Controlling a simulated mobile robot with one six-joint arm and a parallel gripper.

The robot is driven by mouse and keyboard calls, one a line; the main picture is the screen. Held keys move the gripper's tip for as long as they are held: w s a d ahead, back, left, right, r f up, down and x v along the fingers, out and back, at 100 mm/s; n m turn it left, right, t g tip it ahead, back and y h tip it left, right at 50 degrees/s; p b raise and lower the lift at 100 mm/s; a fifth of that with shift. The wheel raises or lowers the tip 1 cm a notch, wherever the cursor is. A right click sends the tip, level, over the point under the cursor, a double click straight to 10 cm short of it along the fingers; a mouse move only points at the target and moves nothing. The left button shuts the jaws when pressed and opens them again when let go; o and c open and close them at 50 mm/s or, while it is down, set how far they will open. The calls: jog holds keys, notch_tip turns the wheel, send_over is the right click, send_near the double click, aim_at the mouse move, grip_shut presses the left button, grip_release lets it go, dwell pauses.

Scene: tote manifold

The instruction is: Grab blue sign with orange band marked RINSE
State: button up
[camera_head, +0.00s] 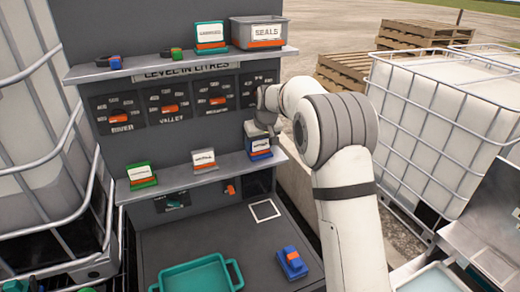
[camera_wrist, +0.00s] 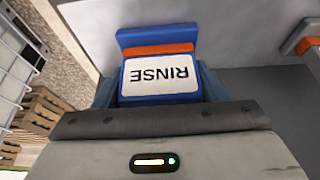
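The blue sign with an orange band, marked RINSE (camera_wrist: 160,76), is close in front of my gripper (camera_wrist: 160,98) in the wrist view, its lettering upside down. In the head view the blue sign (camera_head: 259,153) stands at the right end of the lower shelf (camera_head: 200,176). My gripper (camera_head: 263,130) is right at its top, partly covering it. Dark blue shapes flank the sign in the wrist view; I cannot tell whether they are fingers or part of the sign. Whether the gripper is closed on it is not clear.
A green sign (camera_head: 142,177) and a grey-white sign (camera_head: 204,160) stand further left on the lower shelf. The upper shelf holds a SEALS bin (camera_head: 259,33) and another green sign (camera_head: 210,38). Below are a teal tray (camera_head: 197,274), a blue-orange object (camera_head: 291,262) and a white outlined square (camera_head: 265,210).

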jog(key=c, duration=0.5)
jog(key=shift+r, duration=0.1)
